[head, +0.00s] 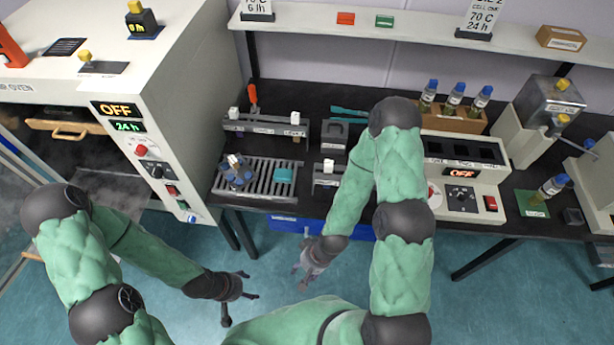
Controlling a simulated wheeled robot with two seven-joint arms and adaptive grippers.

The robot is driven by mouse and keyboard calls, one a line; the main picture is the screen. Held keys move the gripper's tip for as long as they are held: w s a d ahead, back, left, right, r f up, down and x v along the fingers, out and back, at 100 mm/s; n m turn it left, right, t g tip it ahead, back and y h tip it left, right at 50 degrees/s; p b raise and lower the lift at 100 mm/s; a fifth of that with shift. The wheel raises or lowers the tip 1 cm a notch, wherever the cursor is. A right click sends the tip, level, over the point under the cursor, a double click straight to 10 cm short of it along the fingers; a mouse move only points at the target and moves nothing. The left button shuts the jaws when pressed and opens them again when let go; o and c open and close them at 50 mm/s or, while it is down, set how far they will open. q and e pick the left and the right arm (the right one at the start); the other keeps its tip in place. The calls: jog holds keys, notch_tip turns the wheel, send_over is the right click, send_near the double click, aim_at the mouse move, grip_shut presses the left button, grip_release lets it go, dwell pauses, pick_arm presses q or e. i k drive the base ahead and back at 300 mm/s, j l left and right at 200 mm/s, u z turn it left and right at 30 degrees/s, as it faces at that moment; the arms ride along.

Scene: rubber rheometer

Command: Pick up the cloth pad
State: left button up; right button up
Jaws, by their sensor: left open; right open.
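My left gripper (242,299) is open and empty, low over the floor in front of the bench. My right gripper (301,278) is open and empty, also in front of the bench and below its front edge. Both are apart from the teal piece. My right arm crosses in front of the bench middle.
The white oven (180,110) borders the left side. Behind the rack is a holder (265,126). Control boxes and a wooden rack of bottles (452,110) stand right. A blue bin (290,224) is under the bench.

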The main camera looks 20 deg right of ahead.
aim_at(281, 175)
jog(key=i+l+z, duration=0.1)
jog(key=i+z, duration=0.25)
jog(key=k, duration=0.25)
jog(key=u, duration=0.6)
jog(key=i+u, duration=0.1)
jog(key=u, duration=0.25)
jog(key=i+l+u, duration=0.1)
jog(key=u, duration=0.3)
jog(key=k+l+z, duration=0.2)
jog(key=z, duration=0.2)
jog(key=k+l+z, duration=0.3)
jog(key=z, duration=0.15)
jog(key=k+l, duration=0.05)
